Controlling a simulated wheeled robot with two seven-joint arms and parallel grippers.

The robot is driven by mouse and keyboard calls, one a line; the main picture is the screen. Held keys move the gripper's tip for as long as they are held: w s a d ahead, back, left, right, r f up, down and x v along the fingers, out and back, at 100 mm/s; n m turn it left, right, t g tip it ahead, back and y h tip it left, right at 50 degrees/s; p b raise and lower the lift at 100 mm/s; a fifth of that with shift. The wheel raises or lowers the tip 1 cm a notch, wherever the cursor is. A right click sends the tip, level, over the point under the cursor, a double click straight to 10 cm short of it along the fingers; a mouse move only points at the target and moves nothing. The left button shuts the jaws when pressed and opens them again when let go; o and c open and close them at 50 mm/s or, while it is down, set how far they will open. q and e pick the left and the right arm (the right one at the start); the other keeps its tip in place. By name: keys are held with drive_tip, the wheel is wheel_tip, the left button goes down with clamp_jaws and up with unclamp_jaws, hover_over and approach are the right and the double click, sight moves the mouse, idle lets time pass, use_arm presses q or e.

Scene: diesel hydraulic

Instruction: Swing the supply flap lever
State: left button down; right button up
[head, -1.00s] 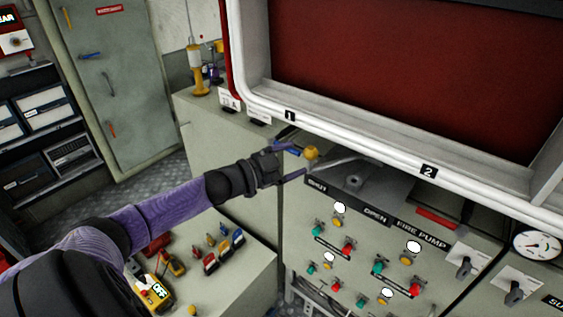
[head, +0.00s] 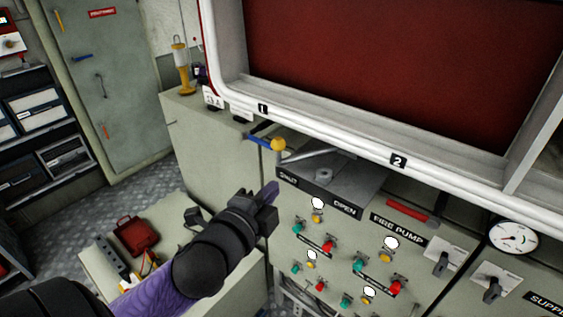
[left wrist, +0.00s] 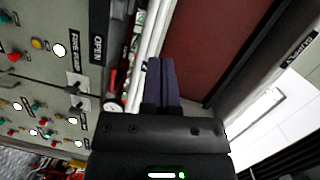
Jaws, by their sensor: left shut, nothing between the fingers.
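The lever is a metal arm with a yellow ball knob (head: 278,144), on a grey plate (head: 345,187) on top of the console. Its arm runs from a pivot at the plate's middle to the knob, which stands at the SHUT end; the OPEN label (head: 345,209) is further right. My left gripper (head: 272,190) is below the knob, in front of the console's face, apart from the lever. Its purple fingers are shut and empty, also in the left wrist view (left wrist: 160,80). The lever is not clearly visible there. My right gripper is not in view.
A blue handle (head: 262,140) lies just left of the knob. The white window frame (head: 330,135) runs close behind the lever. Buttons and switches (head: 325,245) cover the console face below. A red bar (head: 408,212) is to the right. A lower bench (head: 100,255) holds tools.

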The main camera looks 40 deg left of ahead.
use_arm(q)
drive_tip(key=shift+y, duration=0.3)
drive_tip(key=w+a, duration=0.2)
drive_tip(key=w, duration=0.1)
drive_tip(key=w+a+f, duration=0.1)
drive_tip(key=w+a, duration=0.1)
drive_tip(key=w, duration=0.2)
drive_tip(key=w+a+b, duration=0.1)
drive_tip(key=w, duration=0.3)
drive_tip(key=shift+a+f, duration=0.15)
drive_tip(key=shift+a, duration=0.25)
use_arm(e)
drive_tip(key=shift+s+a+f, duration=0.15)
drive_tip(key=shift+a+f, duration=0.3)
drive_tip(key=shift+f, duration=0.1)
